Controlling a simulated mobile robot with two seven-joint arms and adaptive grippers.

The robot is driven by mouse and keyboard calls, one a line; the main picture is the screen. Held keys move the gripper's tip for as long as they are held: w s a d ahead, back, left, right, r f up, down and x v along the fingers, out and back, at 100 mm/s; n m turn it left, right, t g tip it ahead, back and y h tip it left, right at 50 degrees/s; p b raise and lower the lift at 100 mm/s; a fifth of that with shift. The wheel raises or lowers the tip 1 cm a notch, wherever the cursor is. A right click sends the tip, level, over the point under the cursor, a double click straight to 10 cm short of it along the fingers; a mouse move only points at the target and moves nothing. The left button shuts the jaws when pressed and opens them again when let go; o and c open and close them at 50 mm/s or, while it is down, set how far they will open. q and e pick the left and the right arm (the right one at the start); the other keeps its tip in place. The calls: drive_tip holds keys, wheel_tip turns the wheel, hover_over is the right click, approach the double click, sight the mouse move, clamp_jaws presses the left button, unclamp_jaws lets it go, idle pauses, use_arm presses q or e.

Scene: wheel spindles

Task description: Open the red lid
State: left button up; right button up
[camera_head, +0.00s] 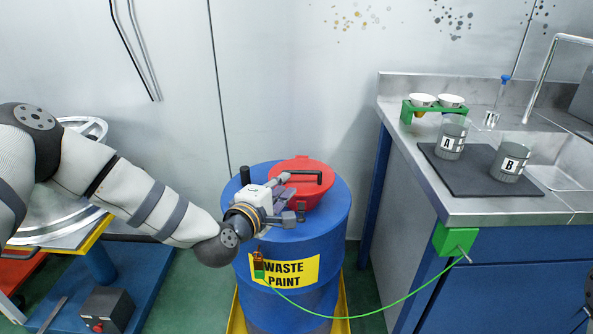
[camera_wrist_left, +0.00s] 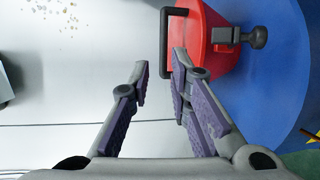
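The red lid (camera_head: 315,172) lies shut on top of the blue drum (camera_head: 335,222), which bears a yellow "WASTE PAINT" label. A black bar handle (camera_head: 306,174) stands up from the lid. The lid (camera_wrist_left: 215,58) and handle (camera_wrist_left: 166,45) also show in the left wrist view. My left gripper (camera_head: 287,197) is over the drum top, just left of the lid. Its fingers (camera_wrist_left: 160,72) are spread and empty. In the wrist view the handle appears beyond the fingertips, roughly in line with the gap; contact cannot be told. My right gripper is out of view.
A metal bench (camera_head: 470,208) with a sink stands at the right, holding a dark mat (camera_head: 465,178) with beakers A and B. A green cable (camera_head: 400,300) runs from the drum front to a green clamp (camera_head: 452,239). A wall is close behind the drum.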

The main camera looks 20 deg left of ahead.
sight(300, 173)
use_arm(q)
drive_tip(key=x, duration=0.3)
drive_tip(key=b+x, duration=0.1)
drive_tip(key=x, duration=0.2)
drive_tip(key=f+x, duration=0.1)
drive_tip(key=x, duration=0.2)
drive_tip(key=shift+w+d+b, duration=0.1)
drive_tip(key=shift+d+b, duration=0.05)
drive_tip(key=shift+b, duration=0.15)
drive_tip(key=shift+w+r, duration=0.15)
drive_tip(key=shift+w, duration=0.25)
clamp_jaws()
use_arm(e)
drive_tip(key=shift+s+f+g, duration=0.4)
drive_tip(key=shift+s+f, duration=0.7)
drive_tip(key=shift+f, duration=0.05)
